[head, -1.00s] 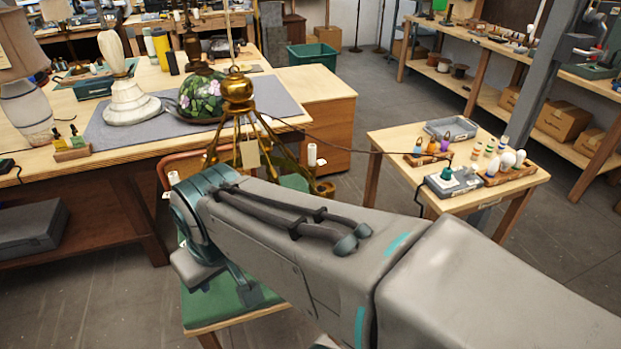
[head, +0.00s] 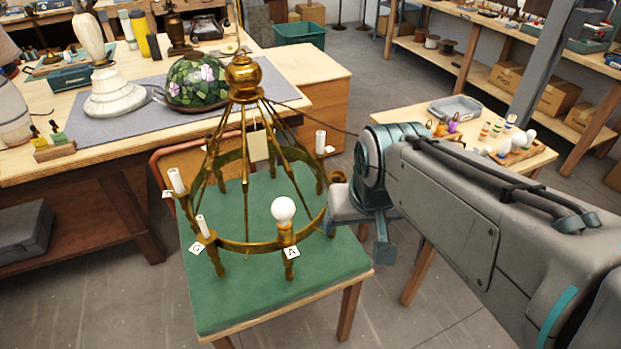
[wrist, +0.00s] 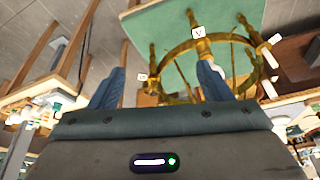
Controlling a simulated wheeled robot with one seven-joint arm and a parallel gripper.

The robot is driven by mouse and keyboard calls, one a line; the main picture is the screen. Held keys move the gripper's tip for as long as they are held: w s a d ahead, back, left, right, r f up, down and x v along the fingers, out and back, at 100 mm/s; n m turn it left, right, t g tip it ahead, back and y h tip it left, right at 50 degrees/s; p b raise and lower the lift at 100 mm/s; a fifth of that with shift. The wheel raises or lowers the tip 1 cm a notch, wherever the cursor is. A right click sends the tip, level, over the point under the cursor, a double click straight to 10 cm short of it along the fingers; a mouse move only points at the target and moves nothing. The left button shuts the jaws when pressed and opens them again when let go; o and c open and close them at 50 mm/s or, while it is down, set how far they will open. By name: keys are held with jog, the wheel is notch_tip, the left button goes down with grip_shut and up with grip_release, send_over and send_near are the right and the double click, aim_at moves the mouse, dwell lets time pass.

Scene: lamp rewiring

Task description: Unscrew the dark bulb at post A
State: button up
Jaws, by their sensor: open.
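A brass chandelier (head: 240,243) stands on a green-topped stand (head: 310,283). At its front, post A, with a white A tag (head: 291,253), carries a round white bulb (head: 284,209) that is unlit. My gripper (head: 383,243) is to the right of the bulb in the head view, apart from it. In the wrist view my gripper (wrist: 161,70) is open, with two blue fingers and nothing between them. The A tag shows there upside down (wrist: 198,32), just beyond the right finger.
Other posts hold bare white sleeves, such as one at the left (head: 176,180). A side table (head: 385,119) at the right holds a grey tray (head: 455,107) and several bulbs. A workbench (head: 90,155) with lamps stands behind. Floor is clear at front left.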

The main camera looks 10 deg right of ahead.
jog(key=y+b, duration=0.2)
jog(key=b, duration=0.2)
send_near(282, 211)
jog(key=shift+m+t, duration=0.3)
jog(key=shift+m, duration=0.1)
jog(key=x, duration=0.9)
jog(key=p+x, duration=0.1)
jog(key=x, duration=0.3)
jog(key=shift+w+d+f, duration=0.25)
jog(key=shift+w+f, duration=0.05)
jog(key=shift+w, duration=0.2)
